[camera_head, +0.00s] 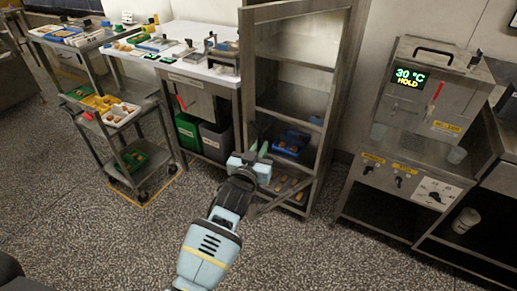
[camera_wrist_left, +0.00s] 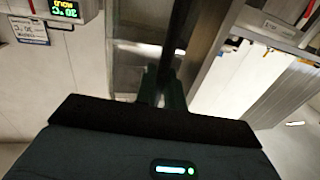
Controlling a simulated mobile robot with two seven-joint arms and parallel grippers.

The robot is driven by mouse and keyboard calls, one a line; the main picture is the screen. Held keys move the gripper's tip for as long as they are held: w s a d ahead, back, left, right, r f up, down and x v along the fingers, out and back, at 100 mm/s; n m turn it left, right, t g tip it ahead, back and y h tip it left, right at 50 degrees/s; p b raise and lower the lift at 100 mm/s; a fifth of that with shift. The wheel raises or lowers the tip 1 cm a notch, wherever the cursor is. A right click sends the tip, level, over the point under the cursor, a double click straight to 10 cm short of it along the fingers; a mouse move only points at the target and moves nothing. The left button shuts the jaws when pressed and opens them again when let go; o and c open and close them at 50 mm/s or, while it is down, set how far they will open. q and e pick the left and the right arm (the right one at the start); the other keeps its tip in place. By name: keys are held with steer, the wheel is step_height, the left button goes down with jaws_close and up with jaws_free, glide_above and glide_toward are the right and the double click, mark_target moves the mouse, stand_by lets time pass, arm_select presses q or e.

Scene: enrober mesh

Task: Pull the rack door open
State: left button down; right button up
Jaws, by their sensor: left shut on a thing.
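The tall metal rack (camera_head: 327,100) stands in the middle of the head view, with shelves inside. Its door is a metal frame whose left upright (camera_head: 247,75) runs down towards my left gripper (camera_head: 257,152). I cannot tell clearly whether the door stands ajar. My left gripper is shut on a dark upright bar, which looks like the door handle (camera_head: 252,133). In the left wrist view the dark bar (camera_wrist_left: 182,40) runs up from between the fingers (camera_wrist_left: 161,88). The gripper hides the lower part of the bar. My right gripper is not in view.
A blue crate (camera_head: 291,143) sits low in the rack. A metal machine with a display (camera_head: 425,90) stands to the right. A white-topped table (camera_head: 185,65) and a wheeled cart (camera_head: 125,145) stand to the left. The speckled floor (camera_head: 285,250) in front is clear.

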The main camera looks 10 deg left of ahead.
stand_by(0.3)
arm_select(q)
steer(key=c, duration=1.6)
jaws_free()
steer(key=shift+s, duration=0.1)
steer(key=shift+s+a, duration=0.2)
steer(key=shift+s, duration=1.7)
steer(key=shift+s+a, duration=0.2)
steer(key=shift+s, duration=1.7)
steer(key=shift+c, duration=0.4)
